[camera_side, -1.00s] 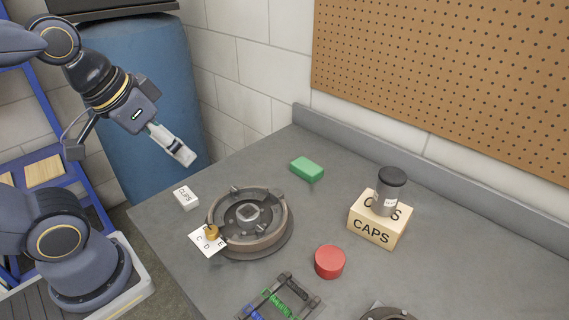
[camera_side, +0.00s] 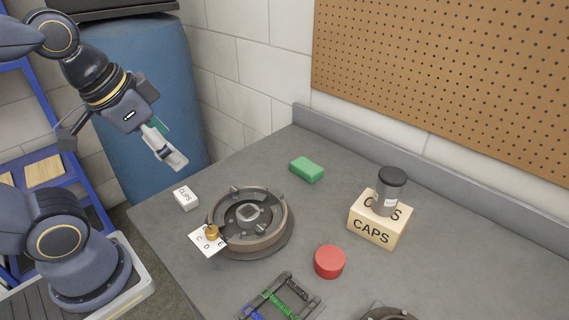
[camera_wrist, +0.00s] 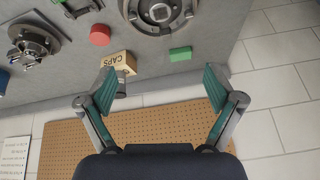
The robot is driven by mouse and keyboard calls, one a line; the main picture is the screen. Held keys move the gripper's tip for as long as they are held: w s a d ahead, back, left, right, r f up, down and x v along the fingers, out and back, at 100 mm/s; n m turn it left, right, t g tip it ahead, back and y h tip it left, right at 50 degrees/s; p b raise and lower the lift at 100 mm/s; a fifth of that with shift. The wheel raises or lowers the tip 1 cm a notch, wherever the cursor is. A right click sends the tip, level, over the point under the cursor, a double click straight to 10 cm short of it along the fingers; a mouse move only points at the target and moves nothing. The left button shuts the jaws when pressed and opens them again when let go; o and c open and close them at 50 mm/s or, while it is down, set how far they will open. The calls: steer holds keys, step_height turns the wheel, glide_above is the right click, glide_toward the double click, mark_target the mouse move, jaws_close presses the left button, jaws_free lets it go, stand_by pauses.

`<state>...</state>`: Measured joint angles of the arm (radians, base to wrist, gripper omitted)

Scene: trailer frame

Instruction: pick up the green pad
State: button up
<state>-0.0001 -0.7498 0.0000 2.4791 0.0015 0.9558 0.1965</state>
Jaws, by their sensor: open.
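The green pad (camera_side: 306,169) lies flat on the grey bench near its back edge, behind the round brake assembly. In the wrist view the green pad (camera_wrist: 181,54) shows beyond the fingers, between them and nearer the right one. My gripper (camera_side: 172,158) is in the air left of the bench, above and well apart from the pad. In the wrist view my gripper (camera_wrist: 163,88) has its two fingers spread wide, with nothing between them.
The round brake assembly (camera_side: 283,222) stands in front of the pad. A white CLIPS box (camera_side: 186,197), a lettered card (camera_side: 203,241), a red cylinder (camera_side: 330,262), and a CAPS box (camera_side: 375,226) with a dark-lidded jar (camera_side: 390,188) on it stand around. Bench around the pad is clear.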

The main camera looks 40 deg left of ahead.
steer(key=w+r+m, duration=0.9)
steer(key=w+r, duration=0.4)
steer(key=r, duration=0.4)
steer(key=m+g, duration=0.5)
steer(key=m, duration=0.2)
glide_above(307, 165)
step_height(307, 165, down, 41)
steer(key=shift+s+r, duration=0.1)
step_height(307, 165, down, 6)
